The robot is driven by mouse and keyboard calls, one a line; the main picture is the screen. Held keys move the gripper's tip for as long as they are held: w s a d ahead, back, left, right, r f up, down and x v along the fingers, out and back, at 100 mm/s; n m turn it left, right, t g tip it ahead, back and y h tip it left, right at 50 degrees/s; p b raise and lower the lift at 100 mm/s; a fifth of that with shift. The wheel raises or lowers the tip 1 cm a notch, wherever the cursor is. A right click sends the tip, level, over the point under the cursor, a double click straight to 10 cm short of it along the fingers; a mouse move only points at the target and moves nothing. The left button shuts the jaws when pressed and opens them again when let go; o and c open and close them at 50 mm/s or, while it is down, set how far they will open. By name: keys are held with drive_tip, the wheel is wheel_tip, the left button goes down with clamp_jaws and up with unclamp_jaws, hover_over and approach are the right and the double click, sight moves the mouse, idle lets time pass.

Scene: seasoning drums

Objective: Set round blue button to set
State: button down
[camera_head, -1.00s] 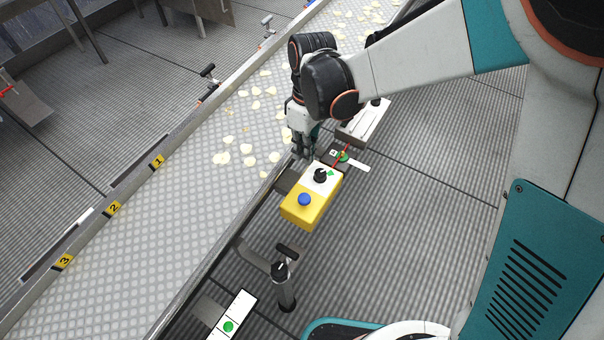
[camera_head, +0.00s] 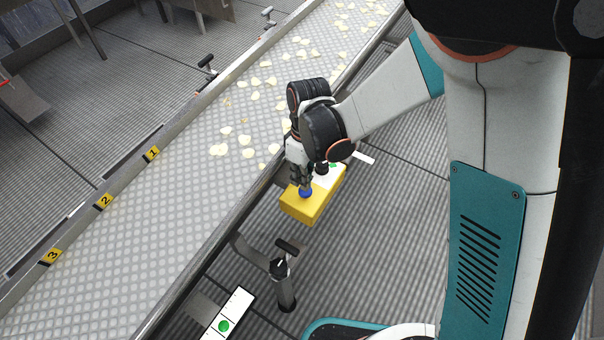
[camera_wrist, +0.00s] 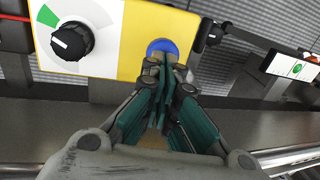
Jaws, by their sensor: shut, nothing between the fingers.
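The round blue button (camera_head: 306,193) is on the top face of a yellow control box (camera_head: 312,208) beside the conveyor. It also shows in the wrist view (camera_wrist: 162,46), partly hidden by my fingertips. My gripper (camera_head: 302,186) is shut and empty, with its fingertips at the button. In the wrist view the closed fingertips (camera_wrist: 164,62) overlap the near edge of the button. I cannot tell whether they touch it or press it. A black rotary knob (camera_wrist: 72,41) with a white and green dial sits on the same box, left of the button in the wrist view.
The conveyor (camera_head: 190,190) with scattered chips runs diagonally past the box. A post with a black handle (camera_head: 284,270) and a white panel with a green button (camera_head: 224,326) stand nearer me. The ribbed floor right of the box is clear.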

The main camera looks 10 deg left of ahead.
drive_tip(key=shift+f, duration=0.1)
drive_tip(key=shift+f+b, duration=0.8)
drive_tip(key=shift+f, duration=0.15)
drive_tip(key=shift+r, duration=0.1)
wheel_tip(320, 180, up, 14)
drive_tip(key=w+p, duration=0.2)
drive_tip(key=p, duration=0.4)
drive_tip(key=shift+d, duration=0.25)
